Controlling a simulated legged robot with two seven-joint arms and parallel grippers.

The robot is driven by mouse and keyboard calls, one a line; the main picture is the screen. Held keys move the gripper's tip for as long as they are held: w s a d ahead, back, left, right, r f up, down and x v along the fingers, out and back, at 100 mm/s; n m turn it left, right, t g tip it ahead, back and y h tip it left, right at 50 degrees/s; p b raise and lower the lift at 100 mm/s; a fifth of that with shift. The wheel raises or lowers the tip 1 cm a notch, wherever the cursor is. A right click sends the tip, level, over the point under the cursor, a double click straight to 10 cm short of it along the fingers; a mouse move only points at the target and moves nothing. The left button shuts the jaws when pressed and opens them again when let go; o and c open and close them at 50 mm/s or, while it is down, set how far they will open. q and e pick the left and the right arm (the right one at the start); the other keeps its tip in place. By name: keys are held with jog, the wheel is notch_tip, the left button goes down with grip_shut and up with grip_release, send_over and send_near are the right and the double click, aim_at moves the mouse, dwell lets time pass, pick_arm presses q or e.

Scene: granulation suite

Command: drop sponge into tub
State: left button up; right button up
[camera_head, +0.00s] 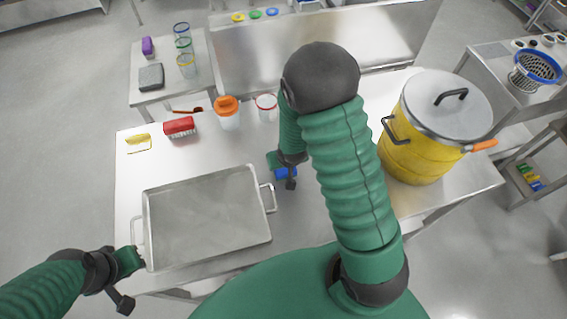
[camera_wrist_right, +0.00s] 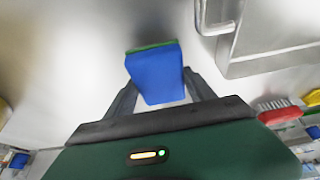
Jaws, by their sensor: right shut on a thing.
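The sponge, a blue block with a green layer, is between the fingers of my right gripper (camera_wrist_right: 160,88) in the right wrist view (camera_wrist_right: 157,75). In the head view only a small blue part of the sponge (camera_head: 287,173) shows beside my right gripper (camera_head: 284,172), which is shut on it. The tub, a shallow rectangular metal pan with side handles (camera_head: 205,222), is on the table to the left of the sponge. Part of it also shows in the right wrist view (camera_wrist_right: 270,32). My left gripper (camera_head: 128,280) is by the tub's near left corner; its finger opening is unclear.
A yellow pot with a metal lid (camera_head: 422,130) stands on the right. Along the table's back are a yellow item (camera_head: 138,143), a red brush (camera_head: 179,126), an orange-lidded bottle (camera_head: 228,115) and a red-rimmed jar (camera_head: 267,108). My right arm hides the table's middle.

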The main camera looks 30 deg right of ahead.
jog(key=shift+a+f, duration=0.1)
jog(key=shift+f, duration=0.7)
jog(key=shift+w+a+f, duration=0.15)
jog(key=shift+w+f, duration=0.05)
jog(key=o, duration=1.3)
jog(key=shift+s+d, duration=0.1)
jog(key=shift+d, duration=0.1)
